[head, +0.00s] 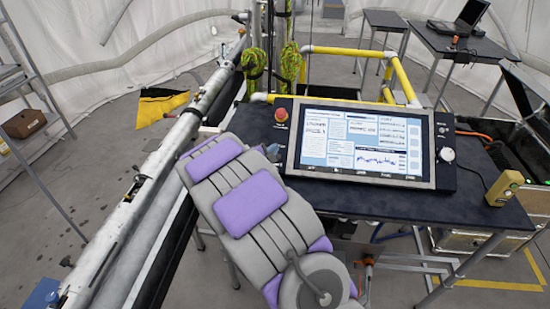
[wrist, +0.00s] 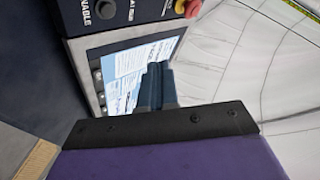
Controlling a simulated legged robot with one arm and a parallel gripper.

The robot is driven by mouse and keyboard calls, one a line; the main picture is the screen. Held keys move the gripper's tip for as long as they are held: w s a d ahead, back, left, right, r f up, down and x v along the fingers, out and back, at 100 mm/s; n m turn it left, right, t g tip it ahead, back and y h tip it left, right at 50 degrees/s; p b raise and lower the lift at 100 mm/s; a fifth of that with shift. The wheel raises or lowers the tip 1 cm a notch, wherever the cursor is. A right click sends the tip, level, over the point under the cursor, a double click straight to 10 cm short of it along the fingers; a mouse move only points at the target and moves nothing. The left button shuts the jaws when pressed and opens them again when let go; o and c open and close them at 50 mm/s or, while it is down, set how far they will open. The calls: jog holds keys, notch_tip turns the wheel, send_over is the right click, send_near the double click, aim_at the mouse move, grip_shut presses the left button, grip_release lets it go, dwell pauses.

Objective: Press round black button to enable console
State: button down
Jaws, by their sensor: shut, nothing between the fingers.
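The console (head: 432,182) stands on a dark table with its screen lit. Its left side panel carries a red button (head: 281,115) at the top. In the wrist view the word ENABLE (wrist: 85,14) is printed on this panel, beside a small round dark button with a light rim (wrist: 106,9), cut close by the frame's top edge. In the wrist view my gripper (wrist: 157,68) points over the screen, below the ENABLE label.
The console's right panel has a round pale knob (head: 447,154). A yellow handheld box (head: 504,188) stands at the table's right end. Yellow rails (head: 350,52) rise behind the console. A long white beam (head: 150,210) runs along the left. The table front (head: 400,204) is clear.

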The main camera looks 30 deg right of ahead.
jog(key=shift+w+d+f+b, duration=0.25)
jog(key=shift+w+d+f, duration=0.35)
jog(key=shift+f, duration=0.6)
jog(key=shift+w+d+f+b, duration=0.3)
jog(key=shift+w+f, duration=0.45)
jog(key=shift+f, duration=0.45)
jog(key=shift+w+d+f+b, duration=0.2)
jog(key=shift+w+d+f, duration=0.4)
jog(key=shift+f, duration=0.6)
jog(key=shift+w+f, duration=0.2)
jog(key=shift+f, duration=0.1)
jog(key=shift+w+d+f+b, duration=0.15)
jog(key=shift+w+f+b, duration=0.1)
jog(key=shift+f+b, duration=0.1)
jog(key=shift+s+r, duration=0.1)
jog(key=shift+r, duration=0.1)
jog(key=shift+s+a+r, duration=0.25)
jog(key=shift+s+r, duration=0.05)
jog(key=shift+r, duration=0.2)
jog(key=shift+r, duration=0.1)
jog(key=shift+s+a+r+p, duration=0.15)
jog(key=shift+s+a+r, duration=0.2)
jog(key=shift+r, duration=0.3)
jog(key=shift+s+a+r+p, duration=0.1)
jog(key=shift+s+a+r, duration=0.1)
jog(key=shift+s+r, duration=0.35)
jog(key=shift+s+a+r+p, duration=0.15)
jog(key=shift+s+a+r, duration=0.15)
jog(key=shift+r, duration=0.45)
